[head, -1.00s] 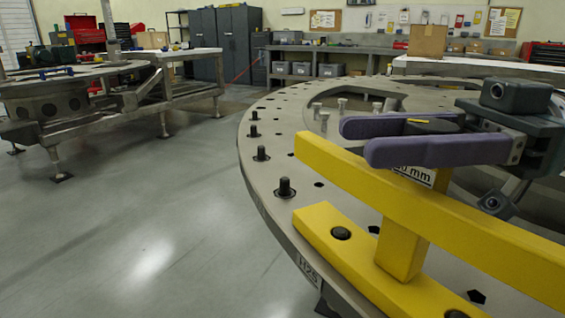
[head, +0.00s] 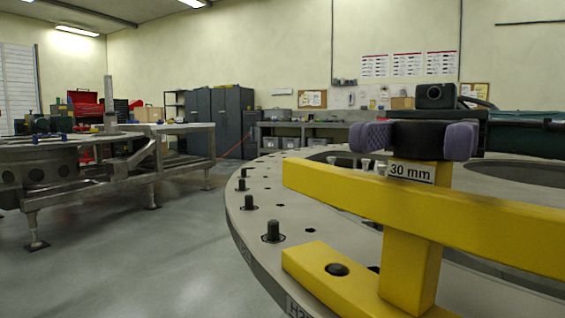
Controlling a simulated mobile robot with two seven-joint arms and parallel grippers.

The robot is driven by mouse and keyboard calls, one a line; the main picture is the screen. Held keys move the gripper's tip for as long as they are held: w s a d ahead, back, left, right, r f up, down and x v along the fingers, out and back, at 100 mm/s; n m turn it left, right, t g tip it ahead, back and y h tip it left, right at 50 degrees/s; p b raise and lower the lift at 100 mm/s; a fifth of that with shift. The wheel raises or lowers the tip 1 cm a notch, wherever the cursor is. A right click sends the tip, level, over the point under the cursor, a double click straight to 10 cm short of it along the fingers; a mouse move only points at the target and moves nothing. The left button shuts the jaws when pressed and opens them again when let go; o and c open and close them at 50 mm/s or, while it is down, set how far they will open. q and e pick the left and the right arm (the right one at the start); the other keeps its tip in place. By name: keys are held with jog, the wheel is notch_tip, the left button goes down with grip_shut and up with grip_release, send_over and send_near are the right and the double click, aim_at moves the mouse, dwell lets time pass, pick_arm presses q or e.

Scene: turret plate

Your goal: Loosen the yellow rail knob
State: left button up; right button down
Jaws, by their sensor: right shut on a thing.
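The yellow rail (head: 400,207) stands on a yellow post and foot bar (head: 320,275) bolted to the turret plate (head: 243,228). A "30 mm" label (head: 411,171) is on the post below the knob. The dark round rail knob (head: 417,141) sits on top of the post. My right gripper (head: 417,138) has one purple finger on each side of the knob and is shut on it. Its fingers point toward the camera, with its dark body behind the knob. The knob's top face is hidden at this low angle. My left gripper is not in view.
Several black studs (head: 273,231) stand up along the plate's rim. Another metal fixture (head: 80,165) stands at the left. A workbench (head: 305,125) and grey cabinets (head: 220,120) are at the back. The floor (head: 150,240) between is clear.

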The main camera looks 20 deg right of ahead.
jog(key=shift+s+r+n+g+h, duration=0.1)
jog(key=shift+n+g+h, duration=0.2)
jog(key=shift+g, duration=0.1)
jog(key=shift+c, duration=1.8)
grip_release()
